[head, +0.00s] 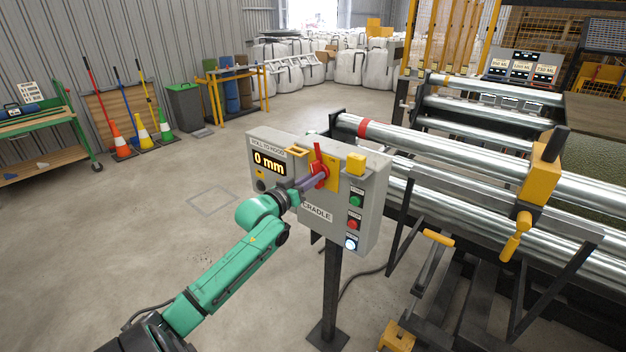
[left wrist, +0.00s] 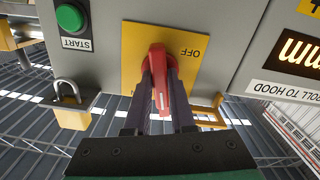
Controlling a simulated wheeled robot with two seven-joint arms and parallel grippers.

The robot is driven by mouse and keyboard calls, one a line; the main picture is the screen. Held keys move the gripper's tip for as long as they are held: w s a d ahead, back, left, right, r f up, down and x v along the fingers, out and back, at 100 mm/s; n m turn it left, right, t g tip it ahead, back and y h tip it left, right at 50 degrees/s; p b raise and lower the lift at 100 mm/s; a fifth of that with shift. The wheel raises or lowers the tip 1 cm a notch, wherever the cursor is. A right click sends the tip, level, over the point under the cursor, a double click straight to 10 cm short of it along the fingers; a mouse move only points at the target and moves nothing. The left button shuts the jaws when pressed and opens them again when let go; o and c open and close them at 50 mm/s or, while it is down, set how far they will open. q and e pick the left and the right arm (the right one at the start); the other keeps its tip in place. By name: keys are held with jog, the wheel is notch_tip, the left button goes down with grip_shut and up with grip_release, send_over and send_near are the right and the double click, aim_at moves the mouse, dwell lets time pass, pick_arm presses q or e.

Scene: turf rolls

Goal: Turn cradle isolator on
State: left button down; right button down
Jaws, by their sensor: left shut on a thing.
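The cradle isolator is a red rotary handle (head: 319,158) on a yellow plate (head: 332,185), on the face of a grey control box marked CRADLE (head: 345,220). In the left wrist view the red handle (left wrist: 158,62) points down the picture, against a yellow plate (left wrist: 135,45) with upside-down OFF lettering beside it. My left gripper (head: 308,182) reaches the box from the left. In the wrist view its two dark fingers (left wrist: 160,95) are shut on the red handle, one on each side. My right gripper is not in view.
A display (head: 269,164) reads 0 mm. Green, red and lit white buttons run down the box's right side; the green START button (left wrist: 70,17) is near the handle.

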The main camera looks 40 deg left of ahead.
pick_arm(q)
jog(key=shift+m, duration=1.4)
jog(key=c, duration=0.8)
grip_release()
jog(key=shift+o, duration=0.2)
jog(key=s+b, duration=0.1)
jog(key=s, duration=1.3)
jog(key=shift+s+d, duration=0.2)
jog(key=shift+s, duration=0.15)
